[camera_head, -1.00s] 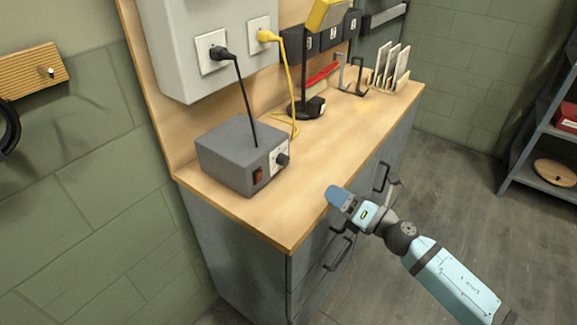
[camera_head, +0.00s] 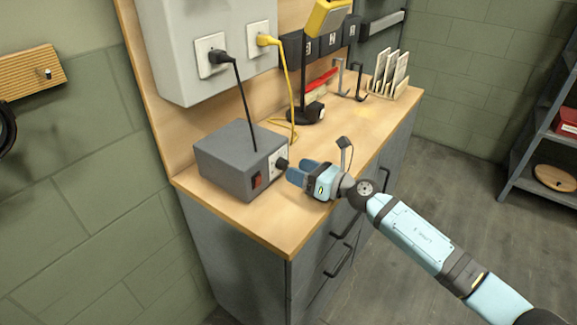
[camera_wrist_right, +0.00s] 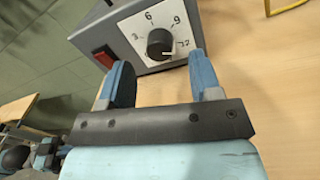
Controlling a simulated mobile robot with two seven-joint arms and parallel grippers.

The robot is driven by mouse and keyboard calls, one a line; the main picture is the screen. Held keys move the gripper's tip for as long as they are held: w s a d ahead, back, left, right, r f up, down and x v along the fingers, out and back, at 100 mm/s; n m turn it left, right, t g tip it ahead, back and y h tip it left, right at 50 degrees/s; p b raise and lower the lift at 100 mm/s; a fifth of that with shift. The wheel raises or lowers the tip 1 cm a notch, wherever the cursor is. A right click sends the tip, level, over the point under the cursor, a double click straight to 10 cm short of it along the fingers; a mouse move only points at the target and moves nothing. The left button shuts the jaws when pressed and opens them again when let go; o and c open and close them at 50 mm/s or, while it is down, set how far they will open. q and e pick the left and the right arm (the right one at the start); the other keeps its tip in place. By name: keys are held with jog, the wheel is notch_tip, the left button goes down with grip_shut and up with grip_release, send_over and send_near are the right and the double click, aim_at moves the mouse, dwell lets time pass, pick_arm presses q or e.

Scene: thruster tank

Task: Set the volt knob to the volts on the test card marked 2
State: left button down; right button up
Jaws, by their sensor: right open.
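The volt knob (camera_head: 281,164) is a black knob on the white front plate of a grey power box (camera_head: 232,150). In the right wrist view the knob (camera_wrist_right: 160,43) sits on a dial printed 3, 6, 9 and 12. Its white line appears to point to the right, near the 12. My right gripper (camera_head: 293,175) is just in front of the knob. In the right wrist view its open fingers (camera_wrist_right: 160,60) stand either side of the knob, with a gap around it. Several pale cards stand in a wooden rack (camera_head: 409,94) at the back; their writing is unreadable. My left gripper is out of view.
A red switch (camera_head: 257,182) is beside the dial. A black cable and a yellow cable (camera_head: 289,85) hang from the wall box (camera_head: 190,75). A dark stand (camera_head: 303,112) and hooks (camera_head: 359,85) are further back. The front worktop (camera_head: 270,225) is clear.

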aim_at(283, 164)
jog(key=shift+x, duration=1.8)
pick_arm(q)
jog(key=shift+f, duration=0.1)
pick_arm(e)
jog(key=c, duration=0.9)
jog(key=shift+m+p, duration=0.4)
jog(key=shift+m, duration=0.3)
jog(key=shift+c, duration=0.2)
jog(key=o, duration=0.9)
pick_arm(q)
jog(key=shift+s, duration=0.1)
pick_arm(e)
jog(key=shift+o, duration=0.2)
